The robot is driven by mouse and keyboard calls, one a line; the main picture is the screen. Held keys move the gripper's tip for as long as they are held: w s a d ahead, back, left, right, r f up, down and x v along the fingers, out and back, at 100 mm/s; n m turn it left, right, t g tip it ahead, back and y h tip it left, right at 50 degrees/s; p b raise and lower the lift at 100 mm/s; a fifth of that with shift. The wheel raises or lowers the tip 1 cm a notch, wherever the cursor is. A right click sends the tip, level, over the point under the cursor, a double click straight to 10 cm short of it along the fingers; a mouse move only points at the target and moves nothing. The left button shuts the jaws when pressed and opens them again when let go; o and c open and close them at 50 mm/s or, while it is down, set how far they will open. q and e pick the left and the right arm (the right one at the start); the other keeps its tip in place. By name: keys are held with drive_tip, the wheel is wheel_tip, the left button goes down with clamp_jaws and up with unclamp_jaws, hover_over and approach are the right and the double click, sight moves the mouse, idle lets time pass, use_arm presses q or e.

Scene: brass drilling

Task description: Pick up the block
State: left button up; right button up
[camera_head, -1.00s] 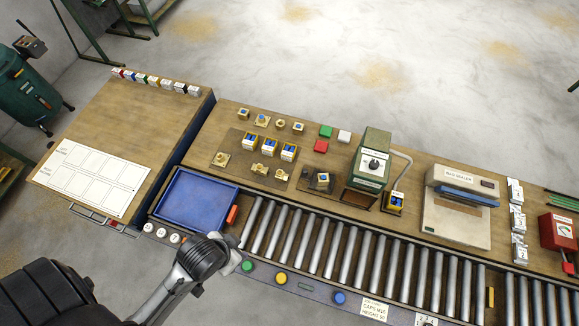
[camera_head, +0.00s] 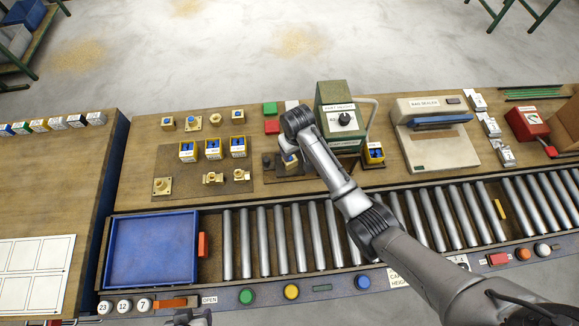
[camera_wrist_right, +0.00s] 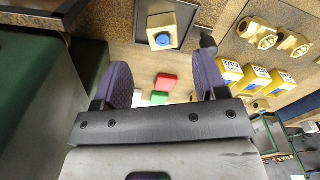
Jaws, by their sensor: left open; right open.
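A pale yellow block with a round blue top (camera_wrist_right: 165,36) sits on a dark plate in the right wrist view. In the head view, that block (camera_head: 291,161) is partly hidden by my right arm. My right gripper (camera_wrist_right: 167,85) is open, its two purple fingers apart, with the block ahead of the gap between them. Nothing is between the fingers. My left gripper (camera_head: 188,317) shows only in part at the bottom edge of the head view, away from the block.
A green drill-press-like machine (camera_head: 337,109) stands just right of the block. Yellow blocks with blue tops (camera_head: 213,149) and brass fittings (camera_head: 212,178) lie to the left. Red (camera_head: 272,126) and green (camera_head: 270,108) pieces lie behind. A blue tray (camera_head: 152,250) and a roller conveyor are in front.

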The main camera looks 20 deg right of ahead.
sight(291, 158)
drive_tip(key=w+f+b, duration=0.1)
drive_tip(key=f, duration=0.1)
drive_tip(key=w+f, duration=0.1)
drive_tip(key=f, duration=0.2)
drive_tip(key=w+f+b, duration=0.1)
drive_tip(key=f, duration=0.1)
drive_tip(key=shift+w+a+f+b, duration=0.1)
drive_tip(key=shift+w+f+b, duration=0.05)
drive_tip(key=shift+b, duration=0.15)
drive_tip(key=shift+f, duration=0.55)
wheel_tip(291, 158, down, 4)
drive_tip(key=shift+w+a+f+b, duration=0.1)
drive_tip(key=shift+a+b, duration=0.05)
drive_tip(key=shift+b, duration=0.7)
use_arm(q)
drive_tip(key=shift+a+f, duration=0.15)
drive_tip(key=shift+f, duration=2.55)
use_arm(e)
drive_tip(key=shift+f, duration=0.35)
use_arm(q)
drive_tip(key=shift+s, duration=0.1)
use_arm(e)
drive_tip(key=c, duration=0.6)
use_arm(q)
drive_tip(key=shift+d, duration=0.2)
use_arm(e)
drive_tip(key=c, duration=0.5)
